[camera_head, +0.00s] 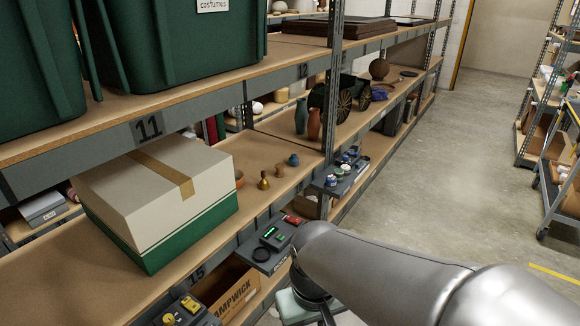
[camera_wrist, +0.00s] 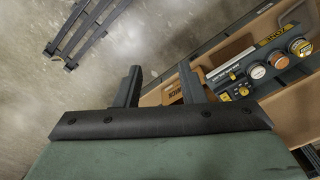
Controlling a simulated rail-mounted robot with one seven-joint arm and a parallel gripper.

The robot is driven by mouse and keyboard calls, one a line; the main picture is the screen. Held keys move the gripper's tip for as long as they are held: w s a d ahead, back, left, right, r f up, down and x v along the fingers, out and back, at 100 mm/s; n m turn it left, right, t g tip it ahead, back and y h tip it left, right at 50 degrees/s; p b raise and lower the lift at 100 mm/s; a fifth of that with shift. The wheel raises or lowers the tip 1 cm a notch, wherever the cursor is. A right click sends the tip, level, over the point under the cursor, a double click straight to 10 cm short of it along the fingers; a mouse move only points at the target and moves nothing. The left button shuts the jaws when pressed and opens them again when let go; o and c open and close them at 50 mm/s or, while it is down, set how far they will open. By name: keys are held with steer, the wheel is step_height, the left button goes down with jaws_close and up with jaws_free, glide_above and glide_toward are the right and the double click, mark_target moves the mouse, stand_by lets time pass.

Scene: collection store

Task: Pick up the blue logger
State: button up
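I cannot make out a thing that is surely the blue logger. In the head view, a grey tray (camera_head: 258,256) on the shelf front holds a small dark device with a green display (camera_head: 270,233) and a red item (camera_head: 292,219). A second tray (camera_head: 340,186) farther along holds small blue, white and dark items, too small to tell apart. In the wrist view, my gripper (camera_wrist: 160,86) has its two dark fingers apart with nothing between them. In the head view my arm hides most of it.
The wrist view shows a tray (camera_wrist: 236,75) with round tins and yellow-black items beside the right finger. A cardboard box (camera_head: 232,290) sits on the lower shelf. A white-green box (camera_head: 150,200) and small vases stand on the middle shelf. The aisle floor (camera_head: 440,160) is clear.

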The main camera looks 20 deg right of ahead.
stand_by(0.3)
steer(key=o, duration=0.8)
